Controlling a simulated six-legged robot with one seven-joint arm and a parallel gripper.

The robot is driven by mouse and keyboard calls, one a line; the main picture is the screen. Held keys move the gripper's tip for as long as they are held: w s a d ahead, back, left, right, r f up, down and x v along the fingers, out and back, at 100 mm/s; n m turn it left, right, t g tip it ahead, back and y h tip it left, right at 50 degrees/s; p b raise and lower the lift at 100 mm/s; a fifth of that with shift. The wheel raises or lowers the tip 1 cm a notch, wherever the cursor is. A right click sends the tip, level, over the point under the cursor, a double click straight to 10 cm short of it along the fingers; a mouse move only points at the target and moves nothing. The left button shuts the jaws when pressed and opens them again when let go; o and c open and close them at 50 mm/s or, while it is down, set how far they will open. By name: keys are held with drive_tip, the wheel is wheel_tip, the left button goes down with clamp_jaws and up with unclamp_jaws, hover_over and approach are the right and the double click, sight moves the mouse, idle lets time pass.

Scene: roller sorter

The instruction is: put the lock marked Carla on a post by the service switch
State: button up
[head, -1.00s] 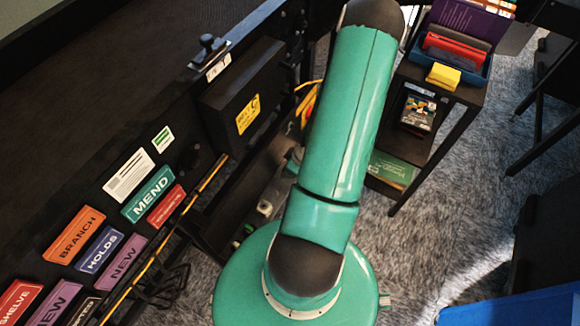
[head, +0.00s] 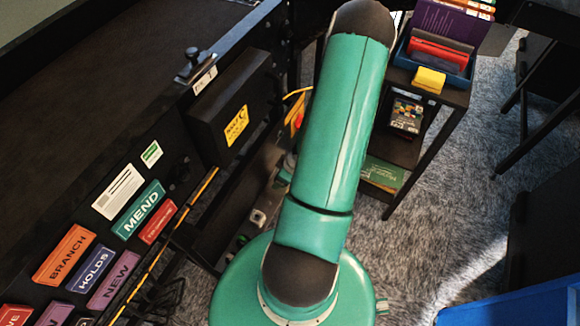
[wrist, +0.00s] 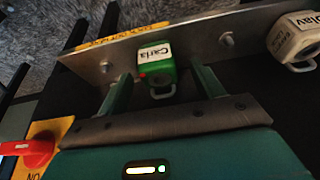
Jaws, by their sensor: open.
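The lock marked Carla (wrist: 157,70) is green with a white label and a small red spot. In the wrist view it sits against a metal plate (wrist: 190,40), between two bare posts (wrist: 227,38); whether a post runs through its shackle is hidden. My gripper (wrist: 163,78) is open, with one finger on each side of the lock and a visible gap to each. The red service switch (wrist: 36,148) is on a yellow plate at the lower left of the wrist view. In the head view my arm hides the gripper and the lock.
A pale lock marked Olav (wrist: 296,38) hangs at the plate's right end. A yellow lettered strip (wrist: 120,36) runs along the plate's edge. In the head view, a black box (head: 232,105) and label plates line the sorter at left. A small cart (head: 455,96) stands right of my arm.

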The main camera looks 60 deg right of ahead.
drive_tip(key=v, duration=1.2)
drive_tip(key=shift+r, duration=0.3)
drive_tip(key=shift+s, duration=0.2)
idle(0.4)
